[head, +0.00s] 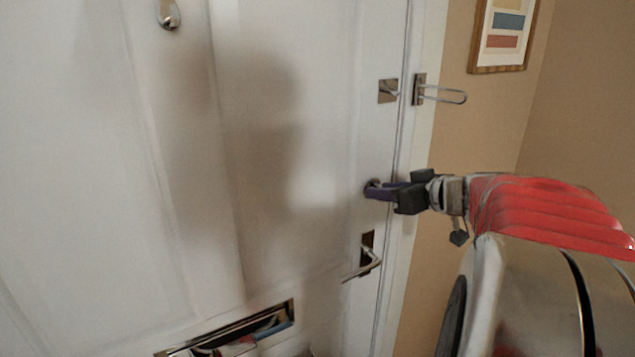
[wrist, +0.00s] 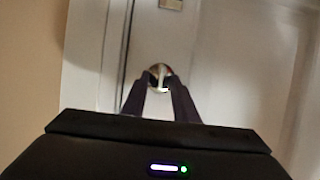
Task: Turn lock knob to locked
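The lock knob is a small round metal piece on the white door (head: 290,130), near its right edge. In the head view the knob (head: 373,184) is partly hidden by my purple fingers. My gripper (head: 376,190) reaches in from the right with its fingertips at the knob. In the wrist view the knob (wrist: 160,76) shows between and just beyond the tips of my gripper (wrist: 158,84). The fingers are apart, with a visible gap between them. I cannot tell whether either finger touches the knob. Its turn piece looks roughly upright in the wrist view, but it is small.
A lever handle (head: 366,258) sits below the knob, and a door guard with a metal loop (head: 440,95) above it on the frame. A mail slot (head: 235,330) is low on the door. A framed picture (head: 503,35) hangs on the tan wall.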

